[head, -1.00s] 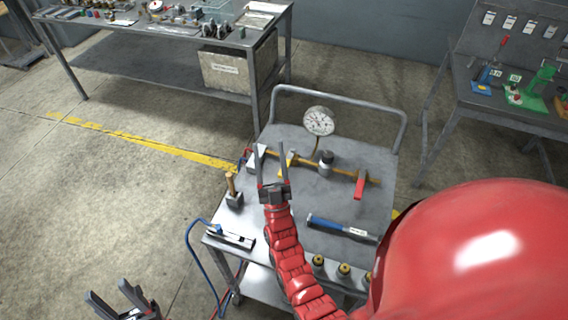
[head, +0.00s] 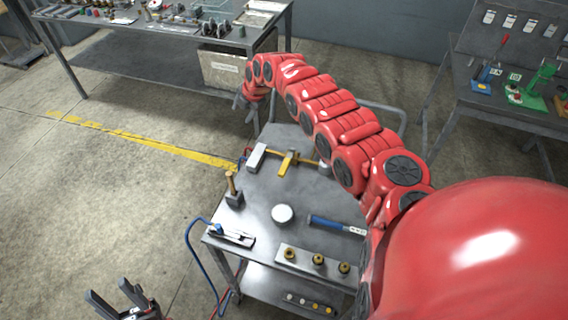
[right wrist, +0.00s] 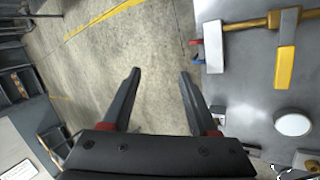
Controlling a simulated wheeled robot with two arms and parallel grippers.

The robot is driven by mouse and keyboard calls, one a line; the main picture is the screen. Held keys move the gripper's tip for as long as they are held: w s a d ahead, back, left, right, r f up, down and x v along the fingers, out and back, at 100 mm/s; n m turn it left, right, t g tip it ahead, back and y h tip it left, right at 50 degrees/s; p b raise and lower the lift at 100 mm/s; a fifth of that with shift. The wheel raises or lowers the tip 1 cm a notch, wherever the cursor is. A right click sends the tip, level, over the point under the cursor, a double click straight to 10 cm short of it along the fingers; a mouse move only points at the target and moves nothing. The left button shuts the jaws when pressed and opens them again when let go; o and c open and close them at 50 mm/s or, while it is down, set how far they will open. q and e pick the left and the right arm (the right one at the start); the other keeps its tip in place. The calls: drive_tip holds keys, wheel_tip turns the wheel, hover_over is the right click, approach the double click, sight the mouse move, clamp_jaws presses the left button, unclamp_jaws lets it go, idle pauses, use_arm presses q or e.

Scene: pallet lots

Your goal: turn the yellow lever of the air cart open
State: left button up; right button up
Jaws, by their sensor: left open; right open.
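The air cart (head: 262,215) stands in the middle of the head view. A brass pipe runs across its top from a pale block (head: 257,157). The yellow lever (head: 287,163) sits on this pipe and points crosswise to it. In the right wrist view the lever (right wrist: 285,66) lies at the upper right, outside the jaws. My right gripper (head: 241,102) is open and empty, apart from the lever, beyond the cart's far left side. In its wrist view the open fingers (right wrist: 160,72) point over bare floor. My left gripper (head: 112,300) is open and empty at the lower left, off the cart.
My right arm covers the cart's back right part. On the cart top are a white disc (head: 283,214), a blue-handled tool (head: 335,225), a wooden-handled tool (head: 232,190) and brass fittings (head: 318,260). A blue hose (head: 190,250) hangs at the left. Workbenches stand behind.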

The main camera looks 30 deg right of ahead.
drive_tip(key=s+d+r+n+g+h, duration=0.2)
drive_tip(key=s+d+n+g, duration=0.35)
drive_tip(key=s, duration=0.85)
drive_tip(key=m+p, duration=0.2)
drive_tip(key=p, duration=0.1)
hover_over(284, 166)
drive_tip(key=shift+n, duration=0.25)
wheel_tip(284, 166, down, 11)
drive_tip(key=shift+s+a+f, duration=0.1)
drive_tip(key=shift+a, duration=0.05)
wheel_tip(284, 166, down, 6)
drive_tip(key=shift+r, duration=0.25)
drive_tip(key=shift+f, duration=0.45)
clamp_jaws()
